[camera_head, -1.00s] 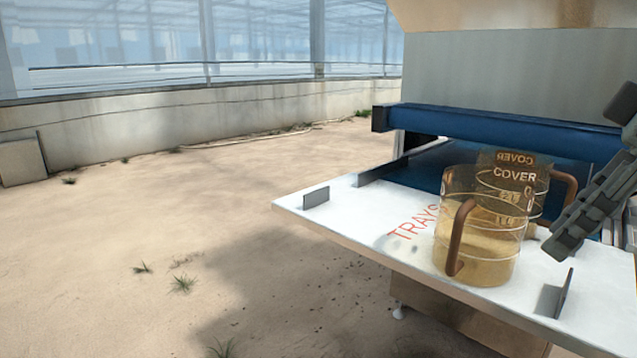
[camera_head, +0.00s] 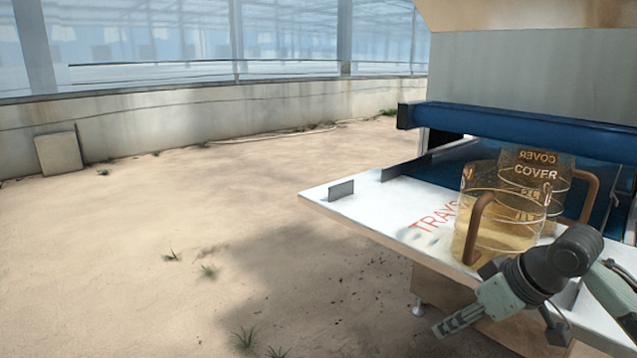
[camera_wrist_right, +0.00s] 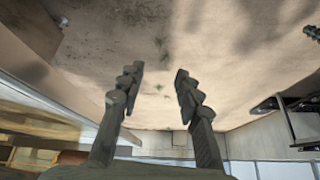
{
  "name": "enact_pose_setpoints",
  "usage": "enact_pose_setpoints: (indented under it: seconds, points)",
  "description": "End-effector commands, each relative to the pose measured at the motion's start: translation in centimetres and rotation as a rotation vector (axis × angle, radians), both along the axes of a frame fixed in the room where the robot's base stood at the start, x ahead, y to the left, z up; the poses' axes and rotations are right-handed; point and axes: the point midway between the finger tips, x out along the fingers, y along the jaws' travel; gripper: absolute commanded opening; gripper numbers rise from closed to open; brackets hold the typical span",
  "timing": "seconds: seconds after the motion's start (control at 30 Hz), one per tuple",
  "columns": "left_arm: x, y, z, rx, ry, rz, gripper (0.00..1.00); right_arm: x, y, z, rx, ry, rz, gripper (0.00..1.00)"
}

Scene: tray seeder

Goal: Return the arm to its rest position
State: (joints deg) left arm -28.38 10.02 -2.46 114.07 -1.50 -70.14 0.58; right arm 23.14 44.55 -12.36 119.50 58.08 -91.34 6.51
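My right gripper (camera_head: 445,328) hangs in front of the near edge of the white shelf, pointing down and left. In the right wrist view its two fingers (camera_wrist_right: 158,75) stand apart with nothing between them. Its forearm and wrist pass over the shelf's right end, in front of the jugs. My left gripper is in neither view.
The white shelf (camera_head: 345,208) marked TRAYS juts from a machine with a blue bar (camera_head: 520,132). Two clear jugs with brown handles stand on it, a front one (camera_head: 495,215) holding tan material and one behind (camera_head: 560,165). Open sandy floor (camera_head: 130,260) lies left.

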Motion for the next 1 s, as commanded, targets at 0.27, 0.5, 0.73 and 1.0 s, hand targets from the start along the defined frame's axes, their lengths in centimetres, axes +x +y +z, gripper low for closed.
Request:
enact_pose_setpoints:
  seconds: [0.27, 0.5, 0.73, 1.0]
  points:
    - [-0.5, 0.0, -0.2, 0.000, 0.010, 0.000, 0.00, -6.6, -0.2, -20.8, -0.059, 0.081, -0.252, 0.34]
    - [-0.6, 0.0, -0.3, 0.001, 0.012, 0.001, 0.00, -17.2, -2.3, -30.9, -0.219, 0.170, -0.376, 0.34]
    - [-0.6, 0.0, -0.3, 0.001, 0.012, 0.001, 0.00, -20.5, -2.9, -32.9, -0.271, 0.197, -0.396, 0.34]
    - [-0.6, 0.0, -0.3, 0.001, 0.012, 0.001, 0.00, -20.5, -2.9, -32.9, -0.271, 0.197, -0.396, 0.34]
